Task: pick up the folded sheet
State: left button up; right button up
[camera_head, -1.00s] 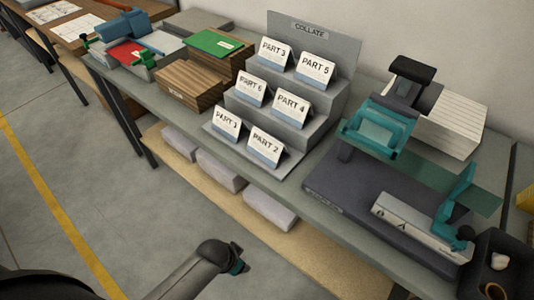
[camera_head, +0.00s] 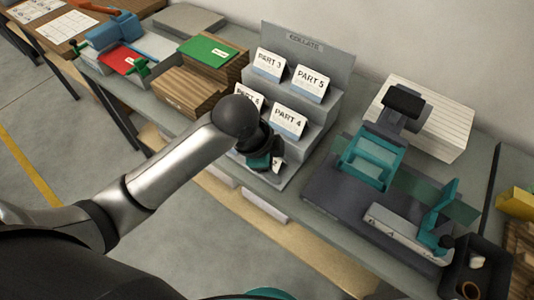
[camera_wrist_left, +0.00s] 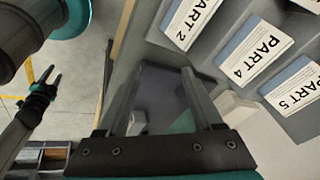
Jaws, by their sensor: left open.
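Folded sheets stand like tents on a grey stepped rack (camera_head: 325,127) marked COLLATE. PART 3 (camera_head: 268,64), PART 5 (camera_head: 310,84) and PART 4 (camera_head: 288,122) show clearly; PART 6 (camera_head: 248,97) is partly covered by my arm. My left gripper (camera_head: 262,158) is at the lowest step, in front of PART 2 (camera_head: 278,163), and hides most of it; PART 1 is hidden. In the left wrist view my left gripper (camera_wrist_left: 160,75) is open with no sheet between its fingers. PART 2 (camera_wrist_left: 192,20) is above right of the fingers. My right gripper (camera_wrist_left: 42,80) seems to show small at left.
A dark machine with teal parts (camera_head: 372,160) stands right of the rack, with a white paper stack (camera_head: 440,125) behind it. A wooden block (camera_head: 190,92) and a green folder (camera_head: 207,50) are left. A dark tray (camera_head: 490,245) is at the right end.

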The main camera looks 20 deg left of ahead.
pick_arm(q)
jog(key=w+a+r+m+g+y, duration=0.1)
jog(key=w+a+r+m+y, duration=0.1)
jog(key=w+a+r+m, duration=0.4)
send_near(277, 161)
jog(key=shift+m, duration=0.3)
jog(key=w+a+f, duration=0.1)
jog(key=f, duration=0.1)
jog(key=w+a+f, duration=0.1)
jog(key=a+f, duration=0.1)
jog(key=shift+w+a, duration=0.3)
jog(key=shift+w, duration=0.05)
jog(key=shift+b+x, duration=0.65)
jog(key=shift+x, duration=2)
pick_arm(e)
jog(key=shift+w+a+f, duration=0.15)
jog(key=shift+a+f, duration=0.15)
jog(key=shift+f, duration=0.2)
pick_arm(q)
grip_shut()
